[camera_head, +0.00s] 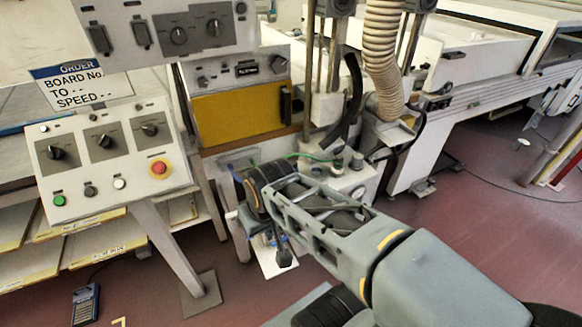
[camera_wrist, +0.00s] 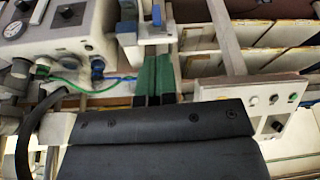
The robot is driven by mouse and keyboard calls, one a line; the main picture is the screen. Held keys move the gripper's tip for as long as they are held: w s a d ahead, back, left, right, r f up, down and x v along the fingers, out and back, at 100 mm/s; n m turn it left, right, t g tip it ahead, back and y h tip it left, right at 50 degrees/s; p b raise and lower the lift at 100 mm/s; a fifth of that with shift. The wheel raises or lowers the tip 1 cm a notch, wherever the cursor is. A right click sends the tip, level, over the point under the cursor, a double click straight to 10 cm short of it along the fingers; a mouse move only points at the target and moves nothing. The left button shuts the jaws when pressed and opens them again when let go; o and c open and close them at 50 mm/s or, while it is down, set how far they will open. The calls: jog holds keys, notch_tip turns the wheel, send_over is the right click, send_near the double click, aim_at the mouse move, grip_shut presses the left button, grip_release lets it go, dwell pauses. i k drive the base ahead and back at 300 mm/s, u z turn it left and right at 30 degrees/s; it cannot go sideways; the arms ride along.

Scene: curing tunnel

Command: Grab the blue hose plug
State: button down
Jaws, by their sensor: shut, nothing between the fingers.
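In the wrist view, my gripper (camera_wrist: 156,62) shows as two dark green fingers reaching up from the black wrist body. The fingers are close together, shut and empty. A small blue fitting (camera_wrist: 97,65), which looks like the blue hose plug, is to their left at the front of a white machine. It stands apart from the fingers. A thin blue hose (camera_wrist: 122,79) runs near it towards the fingers. In the head view, my arm covers much of this area, and I cannot clearly make out the plug or the fingertips.
A green hose (camera_head: 312,157) runs by the white machine's fittings; the wrist view also shows its gauge (camera_wrist: 14,29). A blue clamp (camera_wrist: 156,16) on a white part is just beyond my fingers. A control panel (camera_head: 105,160) on a slanted leg (camera_head: 168,245) stands left.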

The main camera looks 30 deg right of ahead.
aim_at(293, 162)
jog(key=u, duration=0.05)
jog(key=k, duration=0.5)
jog(key=z, duration=1.3)
jog(key=i, duration=1)
jog(key=u, duration=2.8)
